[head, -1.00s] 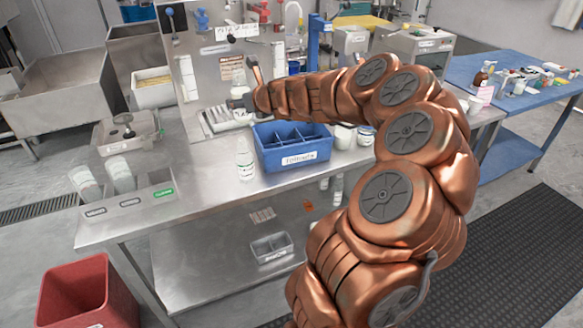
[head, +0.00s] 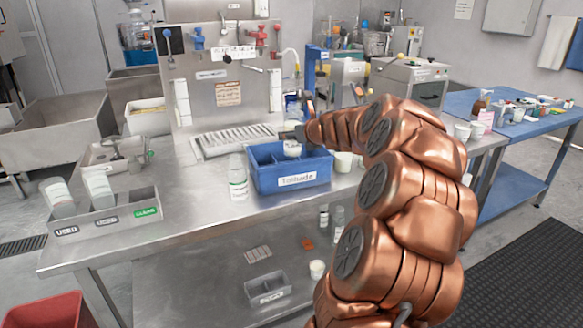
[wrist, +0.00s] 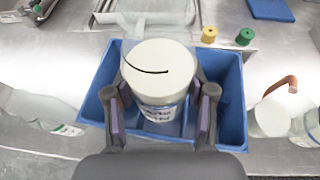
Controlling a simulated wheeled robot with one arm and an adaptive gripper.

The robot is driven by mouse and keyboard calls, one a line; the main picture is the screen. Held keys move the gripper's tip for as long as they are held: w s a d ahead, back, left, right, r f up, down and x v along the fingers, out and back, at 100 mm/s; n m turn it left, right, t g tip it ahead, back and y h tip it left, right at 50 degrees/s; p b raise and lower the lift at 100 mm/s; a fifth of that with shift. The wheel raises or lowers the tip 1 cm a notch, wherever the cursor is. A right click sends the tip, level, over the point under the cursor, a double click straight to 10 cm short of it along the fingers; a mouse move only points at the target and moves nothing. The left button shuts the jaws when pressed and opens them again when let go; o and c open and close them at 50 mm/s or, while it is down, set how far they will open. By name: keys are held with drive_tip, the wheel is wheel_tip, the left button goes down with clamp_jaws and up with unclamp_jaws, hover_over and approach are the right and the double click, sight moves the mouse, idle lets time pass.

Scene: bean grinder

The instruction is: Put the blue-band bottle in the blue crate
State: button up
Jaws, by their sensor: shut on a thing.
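My gripper (wrist: 163,98) is shut on a white bottle with a pale round lid (wrist: 160,64) and blue lettering on its label, which I take as the blue-band bottle. One finger is on each side of it. In the head view, the white lower part of the bottle (head: 292,149) shows below my gripper (head: 298,130), at the crate's opening. The blue crate (head: 292,180) stands on the steel table, with dividers inside and a white label on its front. In the wrist view, the blue crate (wrist: 232,100) lies beneath the bottle. Whether the bottle touches the crate floor is hidden.
A green-label bottle (head: 238,178) stands just left of the crate. White cups (head: 343,161) stand right of it. A grey bin (head: 110,212) with two leaning containers is at the table's left front. A drain grate (head: 235,140) lies behind the crate. Table is clear between bin and green-label bottle.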

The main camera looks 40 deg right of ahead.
sight(293, 157)
drive_tip(key=shift+f+b, duration=0.95)
drive_tip(key=shift+f, duration=2.4)
drive_tip(key=shift+a+f, duration=0.1)
drive_tip(key=shift+f, duration=0.45)
